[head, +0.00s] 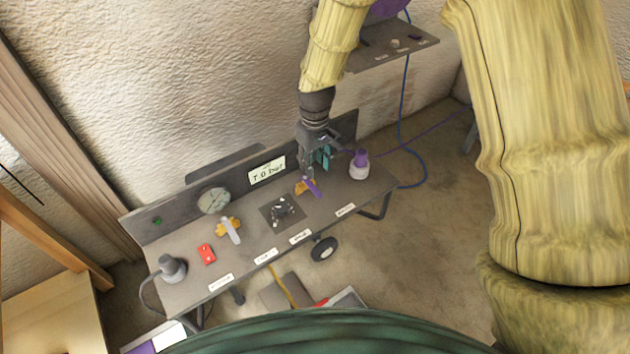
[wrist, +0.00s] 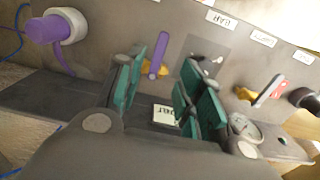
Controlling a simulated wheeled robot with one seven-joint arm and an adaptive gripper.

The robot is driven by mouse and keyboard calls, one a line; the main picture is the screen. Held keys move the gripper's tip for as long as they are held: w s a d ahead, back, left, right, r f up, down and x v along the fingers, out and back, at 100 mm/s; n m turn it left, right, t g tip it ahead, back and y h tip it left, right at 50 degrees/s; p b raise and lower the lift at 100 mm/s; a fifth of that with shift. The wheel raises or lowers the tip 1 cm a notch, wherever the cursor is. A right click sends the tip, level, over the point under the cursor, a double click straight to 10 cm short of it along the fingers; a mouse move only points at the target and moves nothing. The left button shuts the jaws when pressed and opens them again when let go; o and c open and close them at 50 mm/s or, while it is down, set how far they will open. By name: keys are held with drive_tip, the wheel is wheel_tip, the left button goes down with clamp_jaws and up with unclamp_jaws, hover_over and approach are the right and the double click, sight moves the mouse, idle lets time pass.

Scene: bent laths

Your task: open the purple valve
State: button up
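The purple valve is a purple lever (head: 313,187) on a yellow brass body (head: 300,188), on the right half of the grey bench. In the wrist view the lever (wrist: 158,55) stands upright in the picture, between and beyond the two finger pads. My gripper (head: 318,160) is above and close to the lever in the head view. It also shows in the wrist view (wrist: 160,88), its teal pads wide apart with nothing held. I cannot tell whether a finger touches the lever.
A purple knob on a white base (head: 359,163) stands just right of my gripper. A display (head: 267,171) reads about 7.0 bar.

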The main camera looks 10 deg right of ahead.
sight(315, 190)
wheel_tip(315, 190, down, 10)
drive_tip(key=shift+r+p, duration=0.15)
drive_tip(key=shift+p, duration=0.3)
clamp_jaws()
